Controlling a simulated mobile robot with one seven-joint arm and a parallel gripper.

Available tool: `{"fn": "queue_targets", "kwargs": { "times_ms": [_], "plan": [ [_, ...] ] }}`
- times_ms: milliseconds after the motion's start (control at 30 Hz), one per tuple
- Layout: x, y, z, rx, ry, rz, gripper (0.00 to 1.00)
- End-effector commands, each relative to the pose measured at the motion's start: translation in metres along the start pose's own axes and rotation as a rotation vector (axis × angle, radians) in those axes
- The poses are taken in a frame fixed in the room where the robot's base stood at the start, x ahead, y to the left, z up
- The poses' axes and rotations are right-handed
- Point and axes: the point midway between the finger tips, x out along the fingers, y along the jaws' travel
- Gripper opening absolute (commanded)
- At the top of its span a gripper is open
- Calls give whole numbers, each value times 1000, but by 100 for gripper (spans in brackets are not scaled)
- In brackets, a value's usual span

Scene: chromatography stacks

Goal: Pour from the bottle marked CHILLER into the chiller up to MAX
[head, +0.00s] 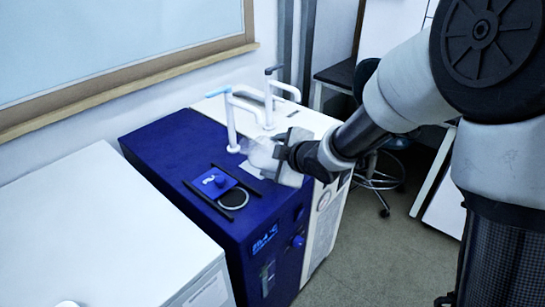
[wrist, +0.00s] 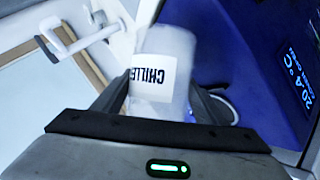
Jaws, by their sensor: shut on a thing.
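My gripper (head: 283,152) is shut on the white translucent bottle (head: 262,154), above the back right part of the blue chiller (head: 165,150). In the wrist view the bottle (wrist: 168,45) sits between the two dark fingers (wrist: 158,104), its CHILLER label (wrist: 153,78) upside down. In the head view the bottle looks tilted, partly hidden by my gripper; its mouth and liquid level are unclear. On the chiller's top, a round pale-rimmed opening (head: 233,199) lies in front of a blue square piece with a knob (head: 216,182). No MAX mark is readable.
White taps with curved spouts (head: 231,120) rise behind the bottle. Two black rails (head: 207,201) flank the opening. The chiller's front has a lit temperature display (head: 265,240). A white cabinet (head: 90,240) stands at left, a stool (head: 375,180) behind at right.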

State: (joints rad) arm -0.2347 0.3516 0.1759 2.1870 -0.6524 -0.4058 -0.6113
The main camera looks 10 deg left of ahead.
Motion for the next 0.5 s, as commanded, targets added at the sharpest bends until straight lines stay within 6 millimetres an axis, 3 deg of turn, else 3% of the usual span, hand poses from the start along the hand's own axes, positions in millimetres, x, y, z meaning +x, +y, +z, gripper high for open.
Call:
{"fn": "queue_targets", "kwargs": {
  "times_ms": [500],
  "plan": [
    [2,1,2,-48,-20,25,17]
  ]
}}
